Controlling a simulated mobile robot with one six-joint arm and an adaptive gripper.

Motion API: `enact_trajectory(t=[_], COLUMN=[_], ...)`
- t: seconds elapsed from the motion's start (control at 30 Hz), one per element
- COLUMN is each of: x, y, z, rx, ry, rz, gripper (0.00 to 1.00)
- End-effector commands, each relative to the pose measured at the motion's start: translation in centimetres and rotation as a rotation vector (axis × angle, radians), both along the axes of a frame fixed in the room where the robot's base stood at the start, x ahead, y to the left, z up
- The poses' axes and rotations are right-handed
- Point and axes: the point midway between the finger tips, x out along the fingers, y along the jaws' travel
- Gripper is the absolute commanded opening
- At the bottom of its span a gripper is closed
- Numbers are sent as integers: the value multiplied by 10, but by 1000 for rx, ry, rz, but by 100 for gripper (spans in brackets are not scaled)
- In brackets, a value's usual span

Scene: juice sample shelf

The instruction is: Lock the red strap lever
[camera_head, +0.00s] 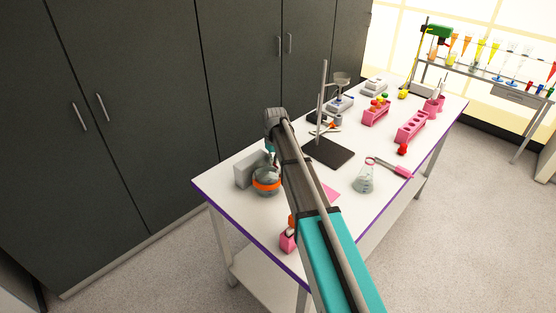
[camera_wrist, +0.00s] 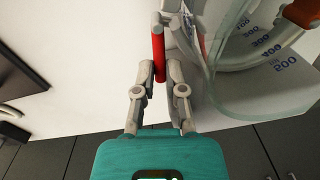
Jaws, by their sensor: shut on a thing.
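The red strap lever (camera_wrist: 158,52) stands as a slim red bar between the fingertips of my gripper (camera_wrist: 160,72) in the wrist view. My gripper is shut on it, with one finger on each side. A pale grey fitting joins the lever's far end. Just right of it is a clear graduated glass vessel (camera_wrist: 255,88), with an orange band (camera_wrist: 299,13) at the upper right. In the head view a round flask (camera_head: 266,173) with an orange band (camera_head: 266,185) sits on the table beside a grey block. My arm hides the lever there.
The white table (camera_head: 220,185) has a purple edge. A stand with a dark base (camera_head: 328,152) is behind my arm. A conical flask (camera_head: 364,180), pink racks (camera_head: 412,126) and a pink-handled tool (camera_head: 402,171) are to the right. Dark cabinets (camera_head: 110,100) line the left.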

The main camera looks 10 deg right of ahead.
Motion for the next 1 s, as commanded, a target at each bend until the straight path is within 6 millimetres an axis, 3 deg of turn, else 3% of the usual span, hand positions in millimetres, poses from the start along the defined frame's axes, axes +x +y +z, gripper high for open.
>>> enact_trajectory(t=[0.67, 0.7, 0.83, 1.0], x=[-4, -4, -3, -3], y=[1, 1, 1, 2], z=[0, 0, 0, 0], rx=[-4, -4, -3, -1], ry=[6, 6, 4, 3], rz=[81, 81, 81, 81], gripper=[0, 22, 46, 49])
